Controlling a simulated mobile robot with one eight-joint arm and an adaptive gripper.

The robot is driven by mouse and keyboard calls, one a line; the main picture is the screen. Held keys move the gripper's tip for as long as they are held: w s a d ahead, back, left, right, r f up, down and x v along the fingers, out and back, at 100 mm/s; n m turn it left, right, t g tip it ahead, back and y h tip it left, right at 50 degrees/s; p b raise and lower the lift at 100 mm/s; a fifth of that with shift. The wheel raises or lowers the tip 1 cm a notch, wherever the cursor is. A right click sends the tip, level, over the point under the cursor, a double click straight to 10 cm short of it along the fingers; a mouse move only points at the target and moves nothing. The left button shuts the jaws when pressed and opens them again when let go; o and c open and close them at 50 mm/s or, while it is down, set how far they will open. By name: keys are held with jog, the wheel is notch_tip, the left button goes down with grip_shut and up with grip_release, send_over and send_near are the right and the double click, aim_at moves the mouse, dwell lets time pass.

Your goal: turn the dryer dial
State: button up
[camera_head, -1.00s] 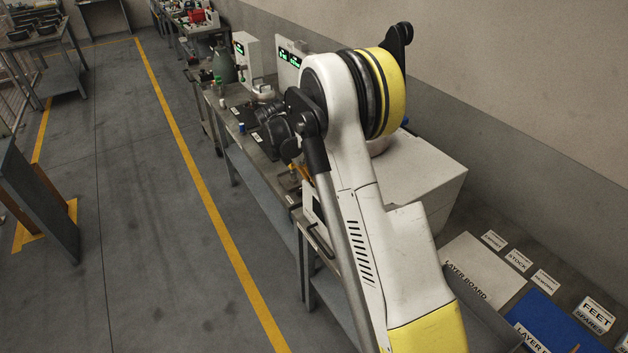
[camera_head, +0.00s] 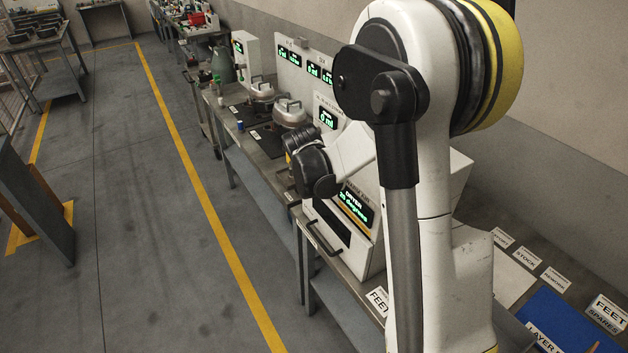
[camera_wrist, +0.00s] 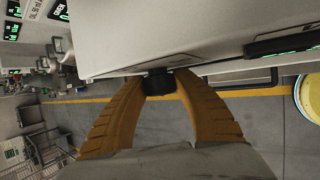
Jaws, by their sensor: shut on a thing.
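The dryer (camera_head: 376,250) is a white box with a green-lit display (camera_head: 357,208) on its front, standing on the bench. The display seems to read 20 degrees. In the wrist view the dryer's white casing (camera_wrist: 190,35) fills the top middle. The black dial (camera_wrist: 158,86) sticks out from its edge. My gripper (camera_wrist: 160,79) has its two orange ribbed fingers on either side of the dial, tips shut on it. In the head view my dark wrist is in front of the upper part of the dryer, and the fingers and dial are hidden.
Metal pots (camera_head: 289,112) stand on the bench left of the dryer, before white panels with green readouts (camera_head: 289,58). A bar handle (camera_head: 322,240) projects at the dryer's front. A blue layer sheet (camera_head: 565,322) and label cards lie at lower right. The floor aisle is clear.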

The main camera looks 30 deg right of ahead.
jog(key=shift+f+t+b, duration=0.25)
jog(key=shift+t+b, duration=0.85)
jog(key=shift+b, duration=0.05)
jog(key=shift+r+m+t+b, duration=0.15)
jog(key=shift+m+t+b, duration=0.35)
jog(key=shift+t+b, duration=0.4)
jog(key=shift+r, duration=0.1)
jog(key=o, duration=1.2)
jog(key=v, duration=1.2)
jog(key=shift+a, duration=0.15)
